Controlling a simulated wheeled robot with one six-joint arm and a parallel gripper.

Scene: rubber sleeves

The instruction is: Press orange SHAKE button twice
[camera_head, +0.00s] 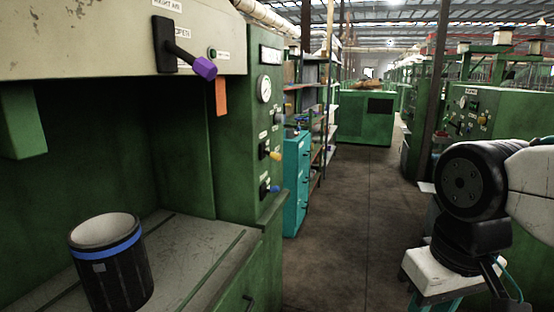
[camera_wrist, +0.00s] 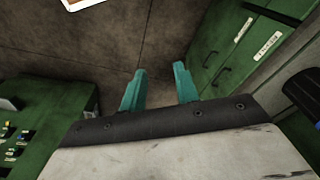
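I cannot make out an orange button labelled SHAKE in either view. In the head view, the green machine's front panel (camera_head: 250,140) carries a round gauge (camera_head: 264,89), a yellow-tipped knob (camera_head: 271,152) and a blue-tipped knob (camera_head: 268,188). Their small labels are too small to read. A flat orange strip (camera_head: 221,97) hangs under the machine's upper cover. My gripper (camera_wrist: 159,84) shows in the wrist view with its two teal fingers apart and nothing between them. It is over the floor, away from the machine panel.
A black cylinder with a blue band (camera_head: 110,262) stands on the machine's bench (camera_head: 195,250). A purple-tipped lever (camera_head: 190,55) sticks out above. A teal cabinet (camera_head: 297,180) and shelves stand behind the panel. The floor aisle (camera_head: 340,230) is clear. More green machines (camera_head: 490,125) stand at right.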

